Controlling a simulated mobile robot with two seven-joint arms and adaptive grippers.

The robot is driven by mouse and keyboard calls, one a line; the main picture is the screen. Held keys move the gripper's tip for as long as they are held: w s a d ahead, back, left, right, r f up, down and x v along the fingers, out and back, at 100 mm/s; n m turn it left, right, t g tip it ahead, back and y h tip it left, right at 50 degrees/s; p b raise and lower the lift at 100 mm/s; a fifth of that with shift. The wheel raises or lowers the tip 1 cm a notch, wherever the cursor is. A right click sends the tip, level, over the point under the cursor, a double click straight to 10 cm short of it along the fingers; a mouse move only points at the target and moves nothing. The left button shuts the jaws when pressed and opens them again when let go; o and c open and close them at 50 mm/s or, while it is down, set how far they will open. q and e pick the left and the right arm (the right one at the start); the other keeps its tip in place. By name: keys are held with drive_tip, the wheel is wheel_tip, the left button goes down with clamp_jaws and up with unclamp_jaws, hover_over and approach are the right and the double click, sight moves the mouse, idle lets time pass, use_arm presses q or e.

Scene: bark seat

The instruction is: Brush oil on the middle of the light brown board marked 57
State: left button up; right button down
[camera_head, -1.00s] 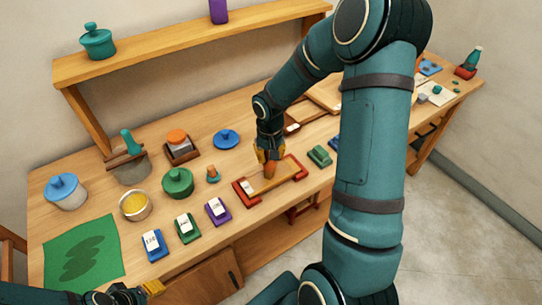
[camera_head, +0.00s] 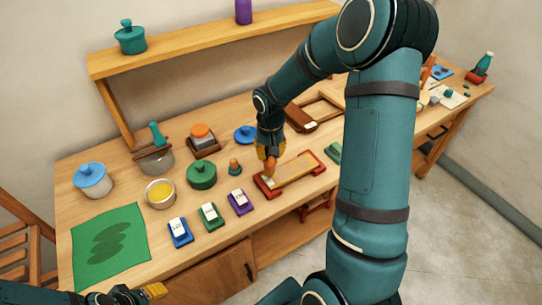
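A light brown board (camera_head: 295,170) lies in a holder with dark red ends (camera_head: 318,158). A small white tag (camera_head: 268,181) is at its left end; its number is too small to read. My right gripper (camera_head: 268,153) points down over the board's left end. It appears shut on an orange-brown brush-like tool (camera_head: 270,165). The tool's lower tip is close to the board near the tag; I cannot tell if it touches. A bowl of yellow oil (camera_head: 160,192) stands to the left. My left gripper (camera_head: 150,291) is low at the bottom left; its opening is unclear.
Blue, green and purple tagged blocks (camera_head: 209,214) stand along the front. A wooden frame (camera_head: 320,107) lies behind the board. My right arm hides much of the right.

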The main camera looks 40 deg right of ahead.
drive_tip(key=shift+s+d+r+p, duration=0.15)
drive_tip(key=shift+r+p, duration=0.1)
drive_tip(key=shift+r, duration=0.2)
drive_tip(key=shift+d+r+p, duration=0.15)
drive_tip(key=shift+r+p, duration=0.1)
drive_tip(key=shift+r, duration=0.15)
drive_tip(key=shift+a+r+p, duration=0.2)
drive_tip(key=shift+r+p, duration=0.3)
drive_tip(key=shift+r, duration=0.3)
drive_tip(key=shift+d+r+p, duration=0.1)
drive_tip(key=shift+r+p, duration=0.6)
drive_tip(key=shift+r, duration=0.4)
drive_tip(key=shift+f, duration=0.1)
